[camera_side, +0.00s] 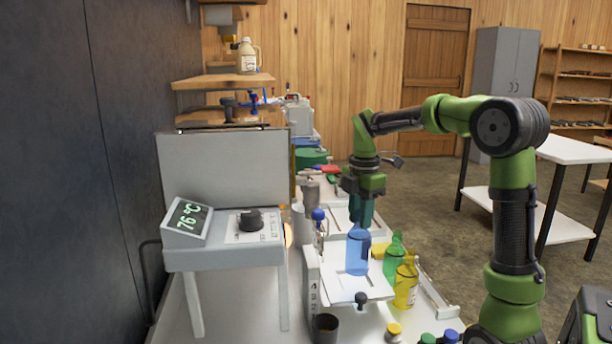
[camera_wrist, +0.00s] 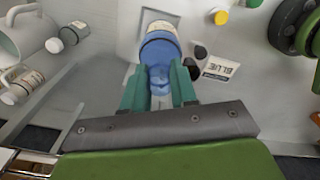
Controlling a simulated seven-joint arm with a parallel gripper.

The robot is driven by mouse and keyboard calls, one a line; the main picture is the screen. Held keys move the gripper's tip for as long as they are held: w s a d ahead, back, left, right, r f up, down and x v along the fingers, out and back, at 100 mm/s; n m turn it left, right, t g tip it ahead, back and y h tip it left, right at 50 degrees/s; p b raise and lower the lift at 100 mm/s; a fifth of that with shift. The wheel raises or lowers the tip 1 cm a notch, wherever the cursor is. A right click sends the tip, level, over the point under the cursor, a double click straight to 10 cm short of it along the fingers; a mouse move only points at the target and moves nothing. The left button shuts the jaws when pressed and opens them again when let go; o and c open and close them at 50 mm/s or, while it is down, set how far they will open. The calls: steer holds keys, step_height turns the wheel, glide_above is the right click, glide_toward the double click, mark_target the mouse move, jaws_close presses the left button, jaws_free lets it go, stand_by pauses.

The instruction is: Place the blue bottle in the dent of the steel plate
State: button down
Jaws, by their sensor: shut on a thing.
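The blue bottle (camera_side: 357,251) is upright in the side view, with its neck between the fingers of my gripper (camera_side: 361,213). In the wrist view the blue bottle (camera_wrist: 160,50) shows from above, and the green fingers of my gripper (camera_wrist: 160,88) are shut on it from both sides. The bottle is over the pale steel plate (camera_side: 335,290) in the side view. I cannot tell whether its base touches the plate. The dent is not clearly visible; the bottle may hide it.
A green bottle (camera_side: 393,262) and a yellow bottle (camera_side: 405,285) stand just right of the blue one. A dark cup (camera_side: 325,328) and several coloured caps are at the front. A grey unit reading 76 °C (camera_side: 187,222) stands left. A "BLUE" label (camera_wrist: 221,68) lies beside the bottle.

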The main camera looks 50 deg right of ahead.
mark_target(358, 227)
steer(key=shift+w+d, duration=0.15)
steer(key=shift+w, duration=0.15)
steer(key=shift+f, duration=1.9)
steer(key=c, duration=0.9)
jaws_free()
step_height(358, 227, up, 12)
steer(key=shift+r, duration=0.1)
